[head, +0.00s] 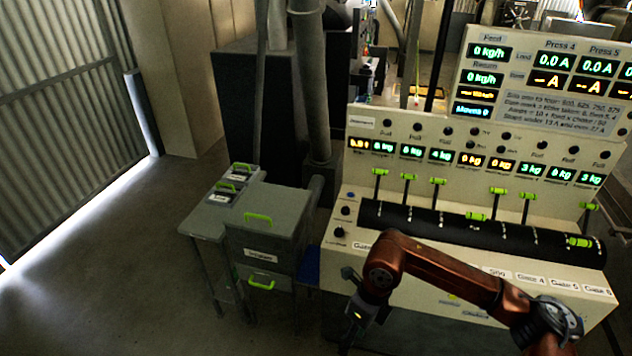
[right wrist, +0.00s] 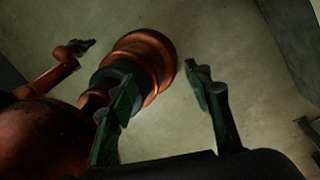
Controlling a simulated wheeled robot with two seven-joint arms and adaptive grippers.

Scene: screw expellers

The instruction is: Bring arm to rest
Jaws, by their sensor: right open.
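My right arm (head: 440,266) comes in from the lower right of the head view, bent at the elbow in front of the control console. Its forearm points down, and my right gripper (head: 352,328) hangs low near the bottom edge, small and dark there. In the right wrist view my right gripper (right wrist: 165,95) has its two green fingers wide apart with nothing between them. Beyond the fingers are my own copper base and the floor. The dark end of my left arm, with my left gripper (right wrist: 84,46), shows small at upper left; its jaws are too small to read.
The console (head: 395,280) has a row of green-handled levers and lit displays close behind my right arm. A grey cabinet (head: 285,225) with green handles stands to its left. Open concrete floor (head: 110,260) lies further left, beside a corrugated wall.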

